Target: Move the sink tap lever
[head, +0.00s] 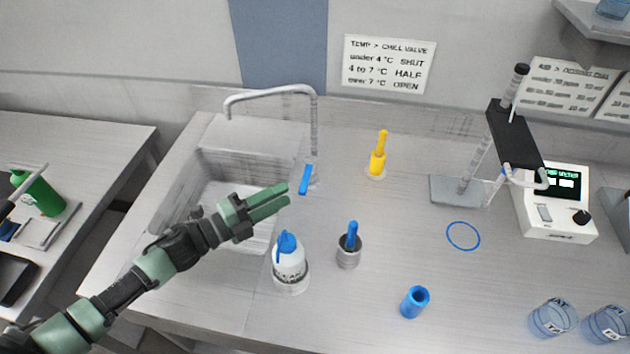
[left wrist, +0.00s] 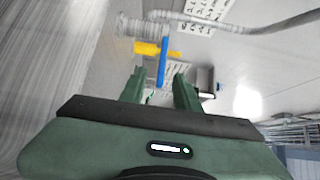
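The sink tap has a grey arched spout (head: 268,92) on an upright post. Its blue lever (head: 305,179) sits low at the foot of the post, at the right edge of the sink basin (head: 165,195). My left gripper (head: 286,195) reaches over the basin from the left. Its fingertips point at the lever from just left of it, apart from it. In the left wrist view the blue lever (left wrist: 162,62) shows beyond the gap between the two green fingers (left wrist: 158,88), which are spread with nothing between them. My right gripper does not show.
A white bottle with a blue top (head: 289,262) and a grey cup with a blue handle (head: 348,250) stand close below the gripper. A yellow tool (head: 378,158) stands right of the tap. A blue cylinder (head: 414,302) and a white meter (head: 552,205) are farther right.

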